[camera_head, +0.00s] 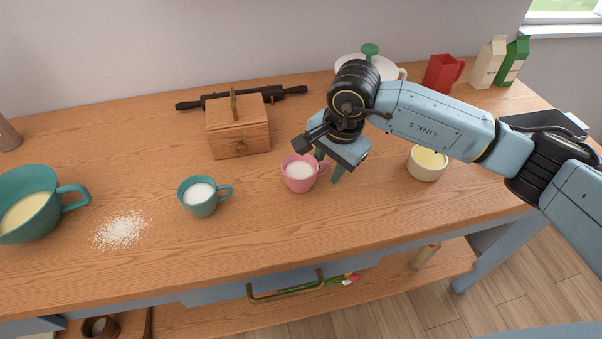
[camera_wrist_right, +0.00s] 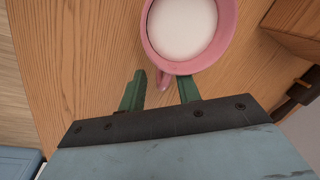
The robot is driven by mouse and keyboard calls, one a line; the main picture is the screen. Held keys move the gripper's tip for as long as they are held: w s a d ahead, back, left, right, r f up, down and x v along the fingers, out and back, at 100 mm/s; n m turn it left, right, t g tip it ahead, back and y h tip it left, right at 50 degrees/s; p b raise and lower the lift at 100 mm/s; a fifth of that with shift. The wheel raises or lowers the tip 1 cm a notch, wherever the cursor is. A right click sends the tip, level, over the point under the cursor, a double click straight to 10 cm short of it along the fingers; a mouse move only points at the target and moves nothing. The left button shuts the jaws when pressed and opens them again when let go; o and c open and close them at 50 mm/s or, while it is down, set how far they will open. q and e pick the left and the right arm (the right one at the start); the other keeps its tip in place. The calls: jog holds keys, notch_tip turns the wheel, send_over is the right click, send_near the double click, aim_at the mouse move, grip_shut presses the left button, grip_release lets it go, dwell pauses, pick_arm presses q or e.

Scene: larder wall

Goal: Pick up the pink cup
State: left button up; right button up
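The pink cup (camera_head: 298,178) stands upright on the wooden table and holds a white content. Its handle points right, toward my right gripper (camera_head: 328,167). In the right wrist view the cup (camera_wrist_right: 150,48) is at the top, with its handle (camera_wrist_right: 163,82) toward the gripper. My right gripper (camera_wrist_right: 161,84) is open, with its two green fingers on either side of the handle. A gap shows between each finger and the handle. My left gripper is in neither view.
A teal cup (camera_head: 201,203) stands left of the pink cup, with a large teal cup (camera_head: 45,215) and spilled white grains (camera_head: 121,230) further left. A wooden box (camera_head: 228,140) is behind. A cream bowl (camera_head: 424,172) stands to the right.

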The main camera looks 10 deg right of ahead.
grip_shut()
jog(key=shift+r, duration=0.1)
dwell(0.5)
